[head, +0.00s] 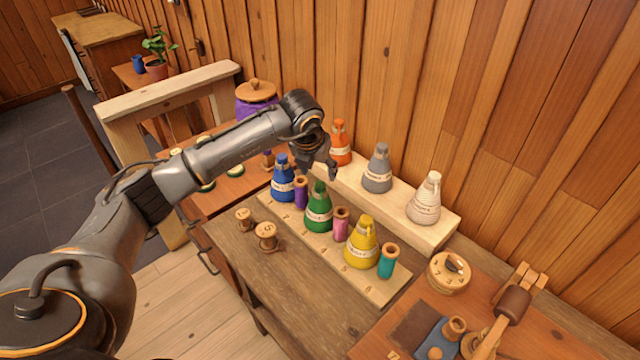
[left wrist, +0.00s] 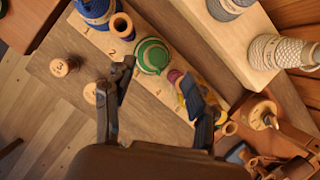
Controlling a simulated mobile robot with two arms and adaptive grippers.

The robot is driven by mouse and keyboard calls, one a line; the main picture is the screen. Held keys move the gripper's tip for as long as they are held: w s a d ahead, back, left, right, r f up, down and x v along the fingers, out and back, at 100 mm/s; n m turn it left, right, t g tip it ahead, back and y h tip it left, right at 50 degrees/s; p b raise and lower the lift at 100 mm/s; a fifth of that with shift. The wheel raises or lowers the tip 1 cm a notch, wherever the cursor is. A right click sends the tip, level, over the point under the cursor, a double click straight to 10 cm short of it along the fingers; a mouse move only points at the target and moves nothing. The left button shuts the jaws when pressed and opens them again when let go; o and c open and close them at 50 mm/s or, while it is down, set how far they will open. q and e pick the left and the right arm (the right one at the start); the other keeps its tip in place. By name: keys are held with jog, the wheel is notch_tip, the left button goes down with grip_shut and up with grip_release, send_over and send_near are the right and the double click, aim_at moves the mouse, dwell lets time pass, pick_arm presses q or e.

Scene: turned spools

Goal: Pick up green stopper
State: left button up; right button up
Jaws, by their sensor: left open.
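The green cone-shaped piece (head: 318,212) stands upright on the front pale board, with a pale label band around it and a narrow green stopper-like top (head: 319,187). I cannot tell whether that top is a separate part. In the left wrist view the green piece (left wrist: 152,55) shows from above, beyond the fingertips and between their lines. My left gripper (head: 327,168) is open and empty, above and slightly behind the green piece. It also shows in the left wrist view (left wrist: 157,82). My right gripper is not in view.
A blue cone (head: 283,184) and a yellow cone (head: 361,245) flank the green one, with purple, pink and teal spools between and beside them. Orange, grey and white cones stand on the raised back board (head: 447,238).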

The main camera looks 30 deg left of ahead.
aim_at(320, 184)
pick_arm(q)
jog(key=shift+w+f, duration=0.15)
jog(key=shift+f, duration=0.25)
jog(key=p+x, duration=0.2)
jog(key=x, duration=0.2)
jog(key=shift+a+f+p, duration=0.15)
jog(key=shift+f+p, duration=0.15)
jog(key=shift+f, duration=0.05)
jog(key=shift+w+f, duration=0.15)
jog(key=shift+f, duration=0.2)
jog(key=shift+c, duration=0.4)
jog(key=c, duration=0.8)
